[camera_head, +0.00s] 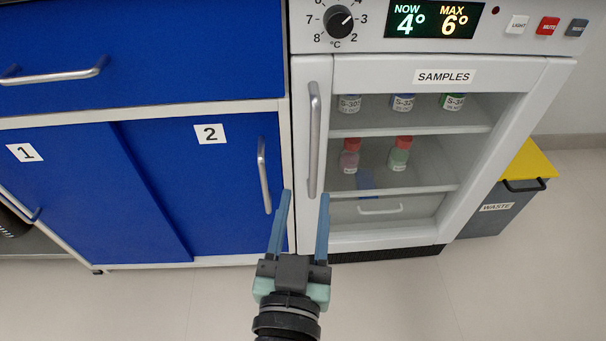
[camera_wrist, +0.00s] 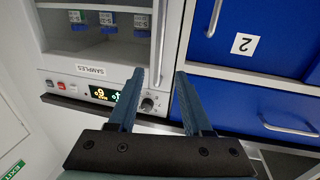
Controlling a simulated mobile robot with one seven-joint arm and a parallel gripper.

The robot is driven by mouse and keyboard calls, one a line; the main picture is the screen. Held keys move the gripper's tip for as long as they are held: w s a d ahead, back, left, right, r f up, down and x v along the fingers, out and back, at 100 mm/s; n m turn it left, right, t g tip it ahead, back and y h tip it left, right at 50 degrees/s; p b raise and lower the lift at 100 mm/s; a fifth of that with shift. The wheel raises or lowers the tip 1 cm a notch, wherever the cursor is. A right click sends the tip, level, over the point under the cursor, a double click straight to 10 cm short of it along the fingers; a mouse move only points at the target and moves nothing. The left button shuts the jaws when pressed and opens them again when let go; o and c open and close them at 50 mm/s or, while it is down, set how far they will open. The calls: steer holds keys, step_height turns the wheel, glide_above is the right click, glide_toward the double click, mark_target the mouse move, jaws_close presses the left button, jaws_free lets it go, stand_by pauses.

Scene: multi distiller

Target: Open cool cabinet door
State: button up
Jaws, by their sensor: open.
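The cool cabinet (camera_head: 545,75) is white, with a glass-fronted door (camera_head: 370,80) marked SAMPLES. The door looks closed. Its upright metal handle (camera_head: 314,140) is on the door's left side and also shows in the wrist view (camera_wrist: 160,42). My gripper (camera_head: 305,194) is open and empty, with blue fingers, by the handle's lower end in the head view. In the wrist view, where the scene appears upside down, the handle lies between the fingertips (camera_wrist: 159,73). I cannot tell how far in front of the handle they are.
Left of the cabinet is a blue sliding door marked 2 (camera_head: 225,165) with its own handle (camera_head: 264,175). A blue drawer (camera_head: 150,50) is above. A grey waste bin with a yellow lid (camera_head: 527,170) stands right. Bottles (camera_head: 400,153) stand inside. The floor (camera_head: 450,290) in front is clear.

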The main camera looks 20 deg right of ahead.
mark_target(313, 155)
steer(key=x, duration=0.4)
steer(key=f+b+x, duration=0.1)
steer(key=x, duration=0.3)
steer(key=b+x, duration=0.1)
steer(key=x, duration=0.3)
steer(key=shift+w+d+f, duration=0.25)
steer(key=shift+f, duration=0.15)
steer(key=shift+c, duration=0.2)
jaws_close()
stand_by(1.0)
